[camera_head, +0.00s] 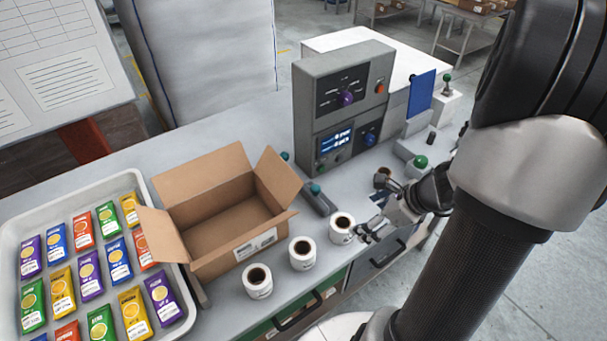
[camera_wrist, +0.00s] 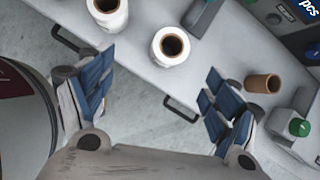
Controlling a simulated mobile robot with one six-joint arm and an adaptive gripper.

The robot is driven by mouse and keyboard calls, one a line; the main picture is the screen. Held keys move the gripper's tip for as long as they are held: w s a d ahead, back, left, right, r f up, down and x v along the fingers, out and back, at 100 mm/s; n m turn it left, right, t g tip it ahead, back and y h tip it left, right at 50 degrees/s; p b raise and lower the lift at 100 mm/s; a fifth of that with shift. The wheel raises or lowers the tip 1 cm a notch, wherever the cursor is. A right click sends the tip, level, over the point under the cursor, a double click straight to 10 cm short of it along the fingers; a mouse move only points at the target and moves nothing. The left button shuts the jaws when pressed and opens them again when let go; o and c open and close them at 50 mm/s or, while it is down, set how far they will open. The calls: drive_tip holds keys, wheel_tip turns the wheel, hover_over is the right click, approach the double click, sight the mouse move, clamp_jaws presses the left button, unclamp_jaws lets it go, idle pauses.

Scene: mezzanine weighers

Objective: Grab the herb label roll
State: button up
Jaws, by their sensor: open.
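Three white label rolls with dark hollow cores stand upright along the bench front: a left roll (camera_head: 257,290), a middle roll (camera_head: 302,262) and a right roll (camera_head: 341,236). Their print is too small to read, so I cannot tell which is the herb one. My gripper (camera_head: 369,230) is open and empty, close beside the right roll. In the wrist view, my blue-padded fingers (camera_wrist: 158,92) are spread wide, with the right roll (camera_wrist: 170,60) just beyond the gap between them, not enclosed. Another roll (camera_wrist: 107,20) is at the top edge.
An open cardboard box (camera_head: 205,262) stands behind the rolls, beside a white tray (camera_head: 15,232) of colourful packets. A grey control unit (camera_head: 310,110) stands behind. A brown core (camera_wrist: 262,84) and a green button (camera_wrist: 298,127) are to the right. Drawer handles project from the bench front.

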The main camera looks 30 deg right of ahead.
drive_tip(key=w+f+b, duration=0.1)
drive_tip(key=f+b, duration=0.1)
drive_tip(key=f, duration=0.1)
drive_tip(key=w+f+m+b, duration=0.1)
drive_tip(key=w+f, duration=0.1)
drive_tip(key=f, duration=0.2)
drive_tip(key=w+f+m+b, duration=0.1)
drive_tip(key=w+f+b, duration=0.1)
drive_tip(key=f, duration=0.2)
drive_tip(key=shift+w+b, duration=0.1)
drive_tip(key=shift+b, duration=0.25)
drive_tip(key=shift+w+b+x, duration=0.2)
drive_tip(key=shift+b+x, duration=1.25)
drive_tip(key=shift+x, duration=1.45)
drive_tip(key=shift+d+r, duration=0.15)
drive_tip(key=shift+d, duration=0.05)
drive_tip(key=shift+c, duration=0.2)
drive_tip(key=c, duration=1.2)
